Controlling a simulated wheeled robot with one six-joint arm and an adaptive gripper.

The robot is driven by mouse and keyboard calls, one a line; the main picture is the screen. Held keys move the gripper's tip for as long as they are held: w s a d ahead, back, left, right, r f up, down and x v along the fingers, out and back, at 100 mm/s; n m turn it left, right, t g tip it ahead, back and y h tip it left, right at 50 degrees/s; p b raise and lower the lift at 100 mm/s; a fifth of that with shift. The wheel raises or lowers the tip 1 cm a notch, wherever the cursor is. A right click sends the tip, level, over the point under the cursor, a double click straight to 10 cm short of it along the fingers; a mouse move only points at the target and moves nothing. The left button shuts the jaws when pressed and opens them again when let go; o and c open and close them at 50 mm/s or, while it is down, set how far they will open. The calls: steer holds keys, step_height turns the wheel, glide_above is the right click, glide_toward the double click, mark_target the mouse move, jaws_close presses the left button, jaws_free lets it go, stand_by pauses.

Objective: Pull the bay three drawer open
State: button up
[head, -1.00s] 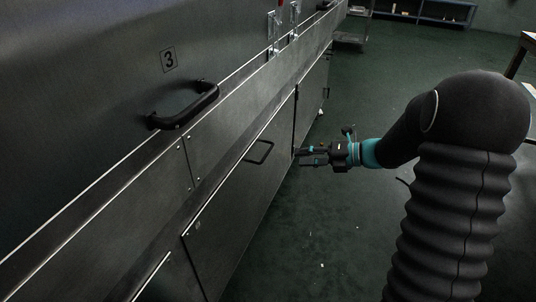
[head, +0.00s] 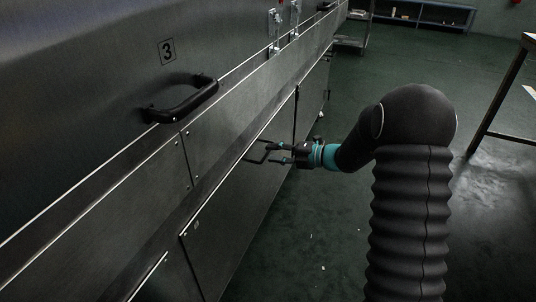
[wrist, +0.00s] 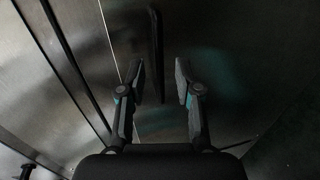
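The bay three drawer (head: 232,208) is a dark steel front below the panel marked 3, and it looks closed. Its dark bar handle (head: 257,160) is partly hidden by my gripper (head: 278,153) in the head view. In the wrist view the handle (wrist: 155,45) runs upright on the steel front. My gripper (wrist: 160,75) is open, with one finger on each side of the handle's line. I see no finger closed on the handle.
A larger black handle (head: 182,101) sits on the upper panel beside the 3 label (head: 167,50). A ledge runs along the machine. Green floor (head: 330,225) to the right is mostly clear. A table (head: 505,90) stands at far right.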

steer(key=shift+x, duration=1.35)
jaws_close()
